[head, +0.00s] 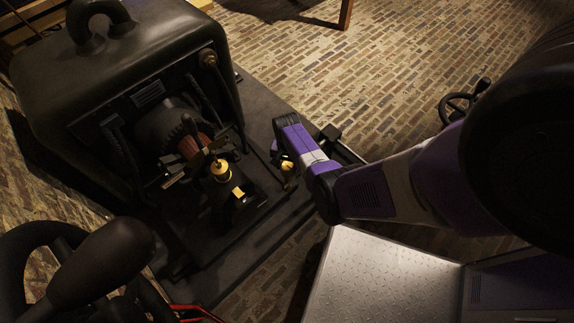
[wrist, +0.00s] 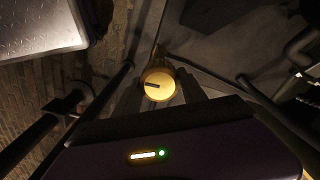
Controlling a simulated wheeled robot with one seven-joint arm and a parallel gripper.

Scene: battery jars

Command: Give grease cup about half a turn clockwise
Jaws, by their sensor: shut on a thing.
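The grease cup (wrist: 162,90) is a round yellow brass cap, seen from above in the wrist view. A dark line on its top runs from the centre to the left. In the head view the cup (head: 288,166) shows small and partly covered beside my gripper. My gripper (head: 282,160) reaches it from the right side of the machine. In the wrist view the dark fingers of my gripper (wrist: 160,82) lie on either side of the cap, shut on it. The contact faces are too dark to see clearly.
A dark machine (head: 150,80) with a rounded hood stands on a dark base. Another brass cup (head: 221,172) sits left of my gripper, near the machine's shaft. A treadplate-topped surface (head: 375,275) is in front. A handwheel (head: 460,105) stands at right. Brick floor is open behind.

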